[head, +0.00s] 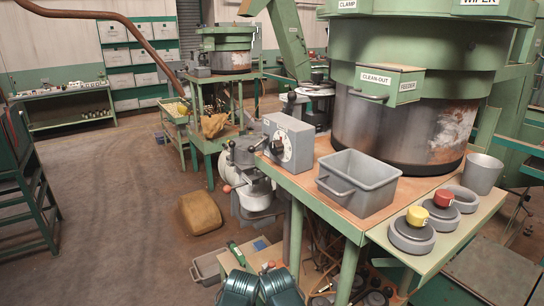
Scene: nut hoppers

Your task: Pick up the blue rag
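A small flat blue patch (261,244), which looks like the blue rag, lies on the low wooden-topped stand at the bottom centre. It is small in the head view and its folds cannot be made out. A dark green bottle-like object (236,254) lies to its left. No fingers of my left or right gripper can be made out in the head view. Two dark green ribbed shapes stand at the bottom edge below the rag; I cannot tell whether they are mine.
A green workbench with a grey handled bin (357,182) stands at the right, below a large hopper (398,125). A side shelf holds round weights with yellow (417,216) and red knobs. A grey crate (207,268) and a brown sack (199,212) sit on the floor. Open floor lies left.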

